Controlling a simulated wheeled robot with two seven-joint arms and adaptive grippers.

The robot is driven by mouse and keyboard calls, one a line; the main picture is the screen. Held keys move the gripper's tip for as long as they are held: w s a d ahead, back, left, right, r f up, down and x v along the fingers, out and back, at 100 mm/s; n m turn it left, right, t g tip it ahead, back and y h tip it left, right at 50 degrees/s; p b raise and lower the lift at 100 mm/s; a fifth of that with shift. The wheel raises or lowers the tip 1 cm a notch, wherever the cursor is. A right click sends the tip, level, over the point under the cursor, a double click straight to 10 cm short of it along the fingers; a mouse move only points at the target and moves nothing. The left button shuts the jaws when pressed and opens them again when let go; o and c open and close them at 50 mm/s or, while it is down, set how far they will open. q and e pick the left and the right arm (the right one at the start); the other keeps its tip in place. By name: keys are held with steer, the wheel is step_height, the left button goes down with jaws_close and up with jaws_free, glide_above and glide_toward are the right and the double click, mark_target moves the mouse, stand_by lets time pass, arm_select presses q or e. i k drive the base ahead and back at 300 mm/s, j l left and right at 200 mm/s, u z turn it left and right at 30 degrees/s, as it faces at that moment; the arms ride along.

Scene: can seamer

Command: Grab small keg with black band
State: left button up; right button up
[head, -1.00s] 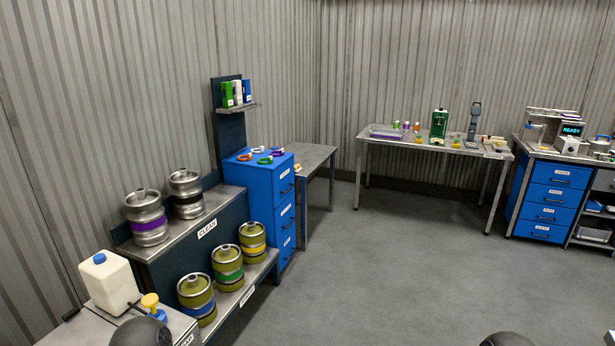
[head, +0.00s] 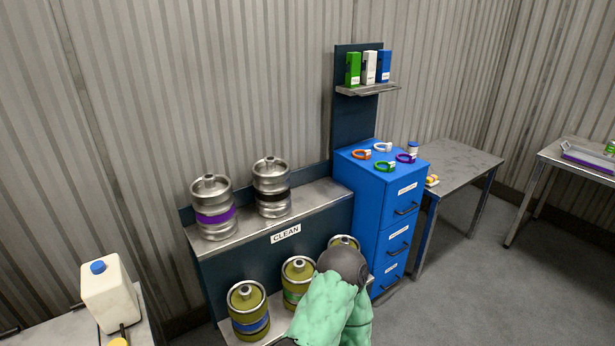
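The small silver keg with a black band (head: 272,188) stands upright on the upper shelf marked CLEAN (head: 320,205), in the head view's middle left. A similar silver keg with a purple band (head: 214,208) stands to its left, a small gap apart. Part of my own arm, with a green cover and dark round joint, shows at the bottom middle, below and right of the black-banded keg. It hides part of the lower shelf. No fingers of either gripper show.
Olive kegs with blue (head: 250,312) and green (head: 298,280) bands stand on the lower shelf, with another partly hidden. A blue drawer cabinet (head: 372,205) adjoins the rack's right end. A white jug (head: 110,295) stands at lower left. Floor at right is clear.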

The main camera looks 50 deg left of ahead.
mark_target(272, 183)
steer(key=i+u, duration=0.35)
steer(key=u, duration=0.15)
steer(key=i+u, duration=0.5)
steer(key=i+l+u, duration=0.2)
steer(key=u, duration=0.3)
